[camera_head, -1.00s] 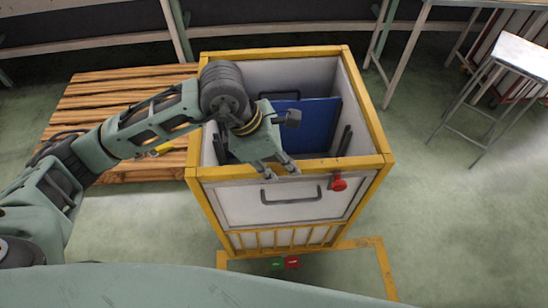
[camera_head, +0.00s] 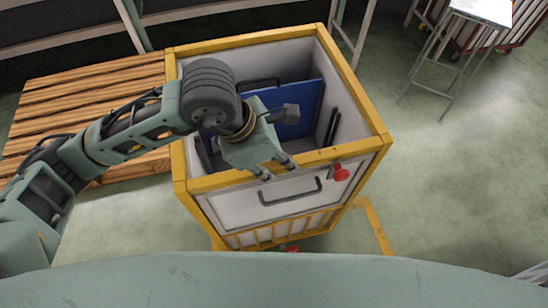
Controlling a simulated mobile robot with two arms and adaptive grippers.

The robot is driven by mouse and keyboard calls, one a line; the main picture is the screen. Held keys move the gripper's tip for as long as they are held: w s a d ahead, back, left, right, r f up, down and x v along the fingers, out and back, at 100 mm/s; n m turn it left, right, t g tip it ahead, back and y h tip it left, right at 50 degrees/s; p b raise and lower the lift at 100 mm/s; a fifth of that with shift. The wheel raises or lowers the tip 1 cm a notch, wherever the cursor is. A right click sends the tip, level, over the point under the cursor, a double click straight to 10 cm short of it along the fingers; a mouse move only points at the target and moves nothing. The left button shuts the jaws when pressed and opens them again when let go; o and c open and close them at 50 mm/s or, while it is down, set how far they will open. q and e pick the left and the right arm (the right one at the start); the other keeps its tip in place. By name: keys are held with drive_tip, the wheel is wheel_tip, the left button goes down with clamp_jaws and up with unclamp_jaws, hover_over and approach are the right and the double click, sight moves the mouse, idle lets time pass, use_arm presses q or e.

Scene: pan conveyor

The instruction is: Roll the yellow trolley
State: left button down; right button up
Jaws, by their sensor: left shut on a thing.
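The yellow trolley (camera_head: 180,172) is a box with a yellow frame, pale grey walls and an open top. It stands upright in front of me, slightly turned. A blue panel (camera_head: 300,112) stands inside it. Its front wall has a dark handle (camera_head: 290,196) and a red knob (camera_head: 341,174). My left gripper (camera_head: 277,172) reaches over the front and is shut on the trolley's yellow front rim, just above the dark handle. The gripper's body hides part of the rim and the interior. My right gripper is out of view.
A slatted wooden pallet (camera_head: 88,92) lies behind and left of the trolley. A metal stool (camera_head: 450,62) stands at the back right. Yellow floor marking (camera_head: 376,228) shows by the trolley's right side. The green floor to the right is open.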

use_arm(q)
drive_tip(key=shift+s, duration=0.1)
drive_tip(key=c, duration=1.6)
unclamp_jaws()
drive_tip(key=shift+s, duration=0.1)
drive_tip(key=shift+o, duration=0.2)
drive_tip(key=shift+a+r, duration=0.1)
drive_tip(key=shift+r, duration=0.3)
drive_tip(key=v, duration=1.1)
drive_tip(key=shift+a, duration=0.15)
